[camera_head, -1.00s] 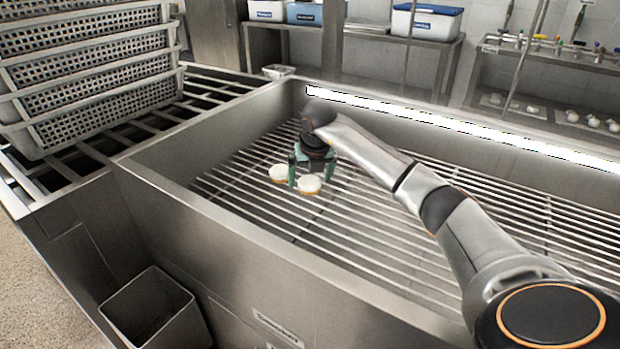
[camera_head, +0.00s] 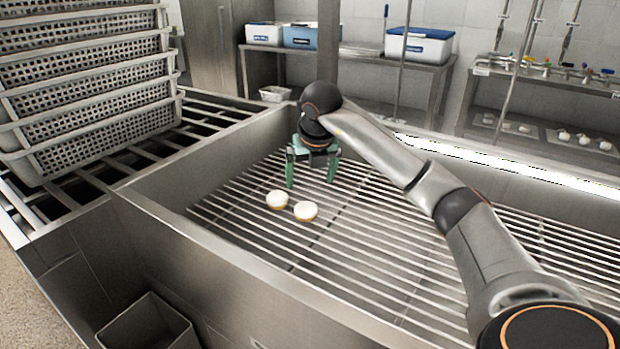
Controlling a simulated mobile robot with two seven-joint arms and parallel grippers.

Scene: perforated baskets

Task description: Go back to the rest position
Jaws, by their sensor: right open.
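My right gripper (camera_head: 311,176) is open and empty, with green fingers pointing down. It hangs above the metal grate (camera_head: 380,232) inside the steel basin. Two round items with white tops and brownish sides lie on the grate, one at the left (camera_head: 277,200) and one at the right (camera_head: 305,211). They sit in front of and below the fingers, apart from them. My right arm reaches in from the lower right and hides part of the grate and the back wall. My left gripper is not in view.
Perforated baskets (camera_head: 88,92) are stacked on a slatted rack at the left. The basin's front wall (camera_head: 215,240) and other raised walls surround the grate. An empty grey bin (camera_head: 150,322) stands at the lower left. Lidded boxes (camera_head: 418,46) sit on a shelf behind.

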